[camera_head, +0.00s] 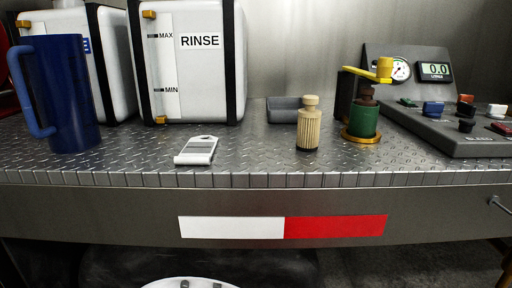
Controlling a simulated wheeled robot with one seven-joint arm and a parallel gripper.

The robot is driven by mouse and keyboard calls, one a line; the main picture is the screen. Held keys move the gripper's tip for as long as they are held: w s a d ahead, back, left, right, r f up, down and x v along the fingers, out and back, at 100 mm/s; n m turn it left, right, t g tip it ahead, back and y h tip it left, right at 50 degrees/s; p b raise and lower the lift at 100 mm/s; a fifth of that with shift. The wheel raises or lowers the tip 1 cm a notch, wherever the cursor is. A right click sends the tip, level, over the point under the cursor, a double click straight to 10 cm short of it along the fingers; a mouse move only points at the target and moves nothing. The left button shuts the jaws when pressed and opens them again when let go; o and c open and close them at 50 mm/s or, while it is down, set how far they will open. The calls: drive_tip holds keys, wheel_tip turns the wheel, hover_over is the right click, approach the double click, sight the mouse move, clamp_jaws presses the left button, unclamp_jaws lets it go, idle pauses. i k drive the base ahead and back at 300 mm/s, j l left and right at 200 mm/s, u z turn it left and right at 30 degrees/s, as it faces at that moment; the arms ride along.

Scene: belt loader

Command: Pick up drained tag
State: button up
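A small white tag (197,150) lies flat near the front edge of the metal deck, left of the middle. It has a hole at its far end and a grey marking on its face. Any lettering on it is too small to read, so I cannot confirm that it says drained. Nothing touches it. My gripper is not in view.
A blue jug (68,95) stands left of the tag, and a white RINSE tank (195,85) behind it. On the diamond-plate deck (250,160), a beige ribbed bottle (309,125), grey tray (284,110), green valve (363,120) and control panel (450,132) stand right.

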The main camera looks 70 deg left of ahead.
sight(199, 150)
drive_tip(key=u, duration=2.9)
